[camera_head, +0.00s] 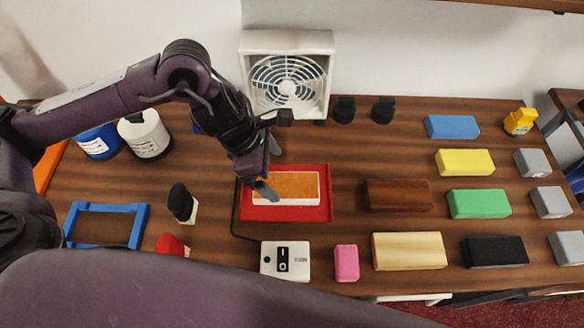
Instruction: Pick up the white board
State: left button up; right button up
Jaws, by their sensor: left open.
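A board (298,187) with white sides and a mostly orange top lies in a shallow red tray (320,213) at mid-counter. No fully white board shows. My left gripper (270,168) is open over the tray's left part. One fingertip overlaps the board's left end in the picture; I cannot tell whether it touches. The other finger is farther back, near the tray's back edge. My right gripper is not in view.
A white fan (286,42) stands behind the tray. A switch box (285,261) is in front, with a cable on the tray's left. Brown (398,195), tan (409,251) and other coloured blocks lie to the right. Bottles (145,135), brushes and a blue frame (78,208) are left.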

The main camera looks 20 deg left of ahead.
aim_at(285, 185)
pick_arm(q)
jog(key=x, duration=0.2)
jog(key=shift+s+d+f+p, duration=0.1)
jog(key=shift+s+f+p, duration=0.15)
jog(key=shift+f+p, duration=0.15)
jog(key=x, duration=0.1)
jog(key=p+x, duration=0.1)
jog(key=x, duration=0.1)
jog(key=shift+w+f, duration=0.35)
jog(key=shift+w, duration=0.05)
jog(key=shift+w+f, duration=0.1)
jog(key=shift+f, duration=0.4)
jog(key=c, duration=1.2)
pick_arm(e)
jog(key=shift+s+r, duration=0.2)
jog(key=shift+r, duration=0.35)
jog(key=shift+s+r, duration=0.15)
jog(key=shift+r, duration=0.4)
